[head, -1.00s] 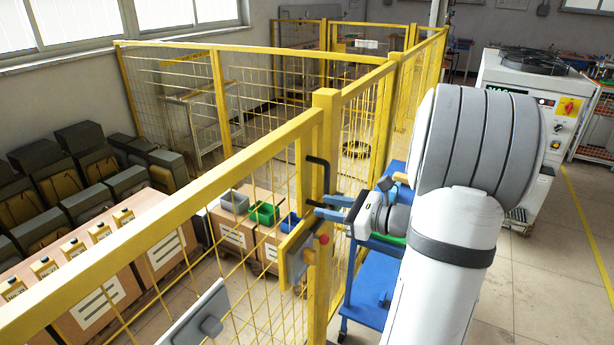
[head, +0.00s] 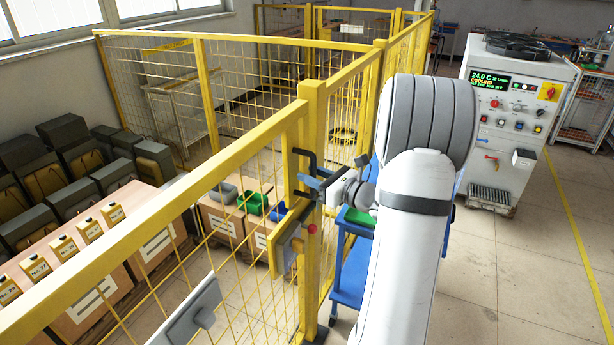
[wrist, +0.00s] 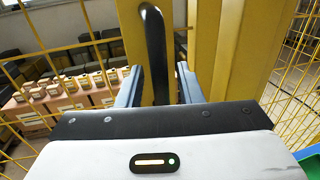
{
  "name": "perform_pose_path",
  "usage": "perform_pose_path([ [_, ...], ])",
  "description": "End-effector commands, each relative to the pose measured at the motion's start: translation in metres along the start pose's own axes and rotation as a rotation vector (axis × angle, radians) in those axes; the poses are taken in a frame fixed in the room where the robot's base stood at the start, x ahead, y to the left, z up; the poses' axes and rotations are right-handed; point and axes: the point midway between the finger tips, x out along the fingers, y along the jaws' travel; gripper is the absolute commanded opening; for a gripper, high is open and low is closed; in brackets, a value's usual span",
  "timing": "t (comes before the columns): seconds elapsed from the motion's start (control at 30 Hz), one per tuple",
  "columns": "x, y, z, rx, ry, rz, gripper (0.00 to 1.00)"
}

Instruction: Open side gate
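The side gate (head: 165,237) is a yellow-framed mesh panel in the left foreground of the head view, beside a yellow post (head: 313,130). Its black bent handle (head: 305,158) stands near the post and also shows upright in the wrist view (wrist: 155,50). A yellow latch plate with a grey box (head: 285,250) and a red knob (head: 312,229) sits below it. My gripper (head: 306,183) is at the handle. In the wrist view its blue-grey fingers (wrist: 160,88) stand apart, with the handle between them and a gap on the right. Contact with the left finger is unclear.
A blue cart (head: 350,265) stands just behind the post, under my arm. A white chiller cabinet (head: 515,125) is at the right. Inside the fence are cardboard boxes (head: 222,222) with coloured bins. Open floor lies at the lower right.

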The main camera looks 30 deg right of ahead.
Motion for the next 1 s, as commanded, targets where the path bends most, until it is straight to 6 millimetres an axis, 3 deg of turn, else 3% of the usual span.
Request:
perform_pose_path([
  [0.13,0.0,0.0,0.0,0.0,0.0,0.0,0.31],
  [0.5,-0.001,0.0,0.0,0.0,0.0,0.0,0.01],
  [0.83,-0.001,0.0,0.0,0.0,0.001,0.0,0.0],
  [0.87,0.011,0.024,0.0,0.002,0.002,0.007,0.0],
  [1.0,0.0,0.005,-0.001,0.002,0.001,0.002,0.0],
])
